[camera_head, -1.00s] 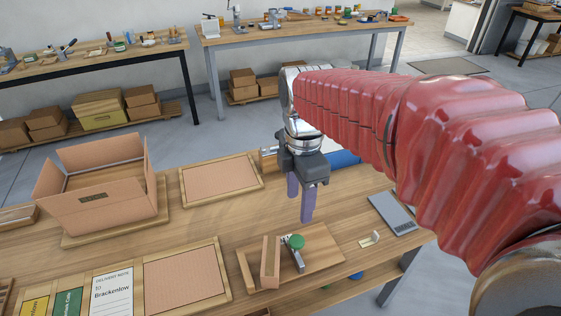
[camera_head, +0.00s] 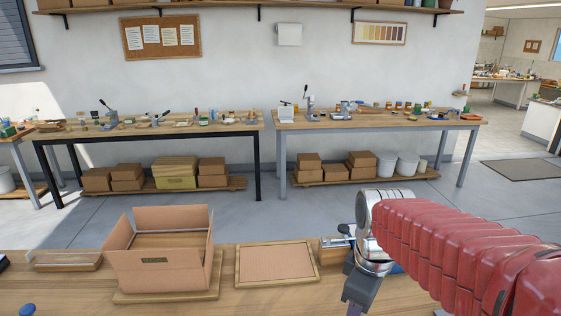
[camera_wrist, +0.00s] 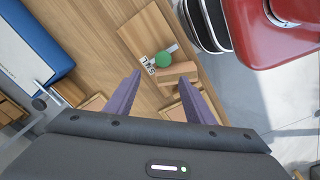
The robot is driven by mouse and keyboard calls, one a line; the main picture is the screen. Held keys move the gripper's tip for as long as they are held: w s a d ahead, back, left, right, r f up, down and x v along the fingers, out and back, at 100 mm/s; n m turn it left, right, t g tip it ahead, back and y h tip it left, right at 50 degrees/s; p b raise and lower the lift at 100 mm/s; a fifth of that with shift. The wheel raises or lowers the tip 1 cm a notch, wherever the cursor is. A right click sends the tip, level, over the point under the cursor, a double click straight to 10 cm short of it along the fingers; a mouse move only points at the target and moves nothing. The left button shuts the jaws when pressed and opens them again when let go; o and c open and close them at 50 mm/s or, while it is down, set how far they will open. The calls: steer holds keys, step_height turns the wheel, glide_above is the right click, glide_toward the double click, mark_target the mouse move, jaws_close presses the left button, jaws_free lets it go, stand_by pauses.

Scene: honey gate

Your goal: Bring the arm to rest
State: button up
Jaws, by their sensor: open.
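My arm, in a ribbed red sleeve, comes in from the right in the head view. My gripper's grey body hangs low over the bench in that view, and its fingertips are cut off by the bottom edge. In the wrist view my gripper (camera_wrist: 160,97) shows its two purple fingers apart, with nothing between them. The fingers are above the wooden bench (camera_wrist: 110,62). Beyond them lies a wooden fixture with a green knob (camera_wrist: 163,59).
An open cardboard box (camera_head: 165,260) stands on the near bench (camera_head: 290,300). A framed brown panel (camera_head: 275,262) lies to its right. A blue and white object (camera_wrist: 35,50) is left of my gripper. Cluttered workbenches (camera_head: 380,122) stand along the wall, beyond open floor.

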steer(key=s+r+m+t, duration=0.3)
steer(key=s+m+t, duration=0.1)
steer(key=s+m, duration=0.4)
steer(key=shift+s+r+m+t, duration=0.15)
steer(key=shift+s+m+t, duration=0.2)
steer(key=shift+m, duration=1.05)
steer(key=shift+w, duration=0.1)
steer(key=shift+d, duration=0.1)
stand_by(0.3)
